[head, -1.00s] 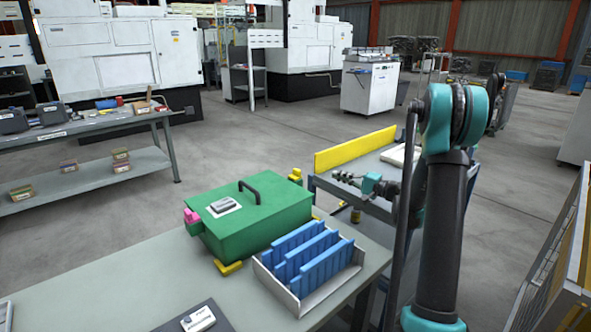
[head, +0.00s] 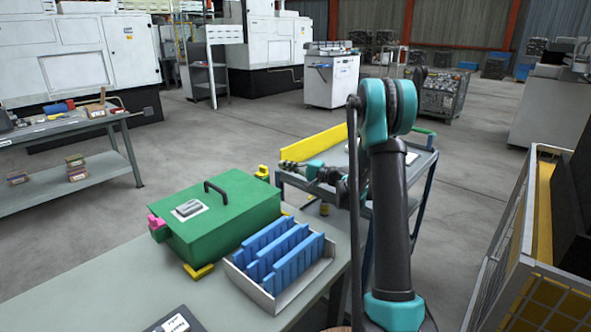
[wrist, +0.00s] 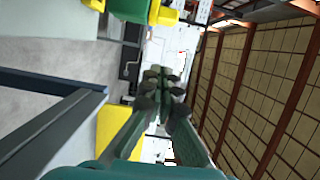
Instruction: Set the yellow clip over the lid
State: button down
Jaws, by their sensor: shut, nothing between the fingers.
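The green box (head: 192,241) stands on the grey bench, with its green lid (head: 232,195) shut down on it and a dark handle on top. A yellow clip (head: 262,172) sits at the box's far right edge, standing up beside the lid. A pink clip (head: 156,223) is at the left edge. My gripper (head: 286,166) is shut and empty, just right of the yellow clip and apart from it. In the wrist view my gripper (wrist: 163,82) has its fingers together, and a yellow clip (wrist: 163,14) on the green box shows at the top.
A white tray (head: 296,293) of blue plates stands in front of the box. A yellow foot block (head: 198,271) is at the box's near corner. A cart (head: 420,170) with a yellow panel (head: 310,148) stands behind my gripper. A mesh-sided rack (head: 520,230) is at the right.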

aim_at(262, 171)
jog(key=shift+s+a, duration=0.3)
jog(key=shift+a, duration=0.5)
jog(key=shift+s+a, duration=0.25)
jog(key=shift+a, duration=0.55)
jog(key=shift+s+a, duration=0.3)
jog(key=shift+a, duration=0.5)
